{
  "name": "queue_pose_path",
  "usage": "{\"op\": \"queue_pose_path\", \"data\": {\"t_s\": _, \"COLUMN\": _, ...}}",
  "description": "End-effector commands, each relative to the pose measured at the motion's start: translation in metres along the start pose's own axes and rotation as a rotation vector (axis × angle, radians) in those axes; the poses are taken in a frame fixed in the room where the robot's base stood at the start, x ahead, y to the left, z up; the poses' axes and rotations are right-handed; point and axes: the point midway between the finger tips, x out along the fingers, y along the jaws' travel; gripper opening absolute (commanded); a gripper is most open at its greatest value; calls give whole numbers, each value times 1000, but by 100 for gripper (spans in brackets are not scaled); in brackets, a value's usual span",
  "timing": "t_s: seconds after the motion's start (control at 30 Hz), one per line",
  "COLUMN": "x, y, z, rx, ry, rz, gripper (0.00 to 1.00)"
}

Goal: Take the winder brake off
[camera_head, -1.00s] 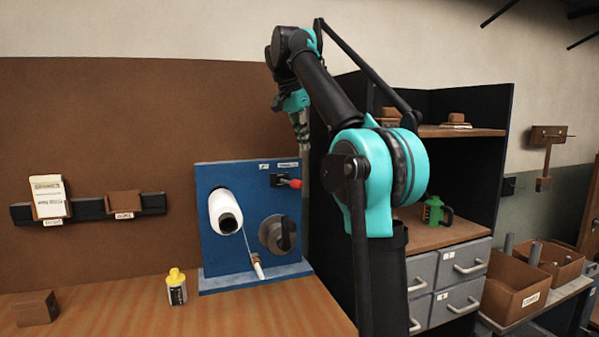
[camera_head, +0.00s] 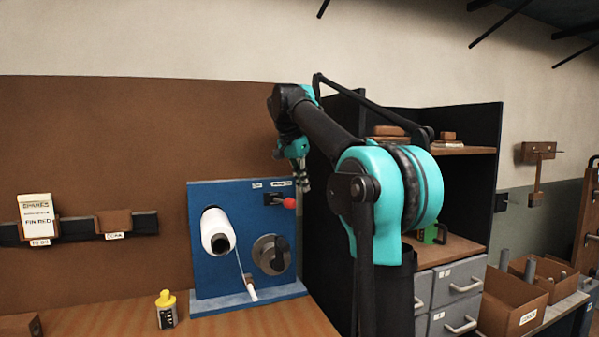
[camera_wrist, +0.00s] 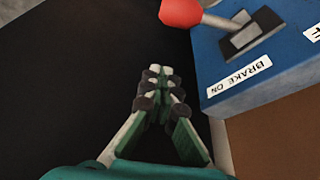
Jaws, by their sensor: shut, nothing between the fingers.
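The brake lever with a red knob (camera_head: 290,203) sticks out at the upper right of the blue winder panel (camera_head: 205,255). In the wrist view the red knob (camera_wrist: 181,12) is at the top edge, cut off. Its shaft runs to a slotted plate (camera_wrist: 250,36) and leans to the side of the "BRAKE ON" label (camera_wrist: 239,76). A second label, cut off, shows an "F". My gripper (camera_head: 304,188) is just above and right of the knob in the head view. In the wrist view my gripper (camera_wrist: 160,72) is shut and empty, apart from the knob.
The panel carries a white yarn cone (camera_head: 217,230) and a grey disc with a dark handle (camera_head: 271,254). A yellow-capped bottle (camera_head: 166,310) stands on the bench. A dark shelf unit (camera_head: 468,190) rises right of the panel, behind my arm.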

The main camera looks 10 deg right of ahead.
Motion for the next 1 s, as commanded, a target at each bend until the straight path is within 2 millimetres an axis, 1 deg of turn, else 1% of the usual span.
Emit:
{"op": "queue_pose_path", "data": {"t_s": 0.03, "x": 10, "y": 0, "z": 0, "rx": 2, "ry": 0, "rz": 0, "gripper": 0}}
{"op": "queue_pose_path", "data": {"t_s": 0.1, "x": 21, "y": 0, "z": 1, "rx": 1, "ry": 0, "rz": 0, "gripper": 0}}
{"op": "queue_pose_path", "data": {"t_s": 0.2, "x": 15, "y": 0, "z": 20, "rx": -3, "ry": -1, "rz": -1, "gripper": 0}}
{"op": "queue_pose_path", "data": {"t_s": 0.3, "x": 13, "y": 0, "z": 30, "rx": -2, "ry": -1, "rz": 0, "gripper": 0}}
{"op": "queue_pose_path", "data": {"t_s": 0.4, "x": 12, "y": 0, "z": 37, "rx": 0, "ry": -1, "rz": 0, "gripper": 0}}
{"op": "queue_pose_path", "data": {"t_s": 0.53, "x": 12, "y": 0, "z": 40, "rx": 0, "ry": -1, "rz": 0, "gripper": 0}}
{"op": "queue_pose_path", "data": {"t_s": 1.0, "x": 11, "y": 0, "z": 41, "rx": 18, "ry": 0, "rz": 6, "gripper": 0}}
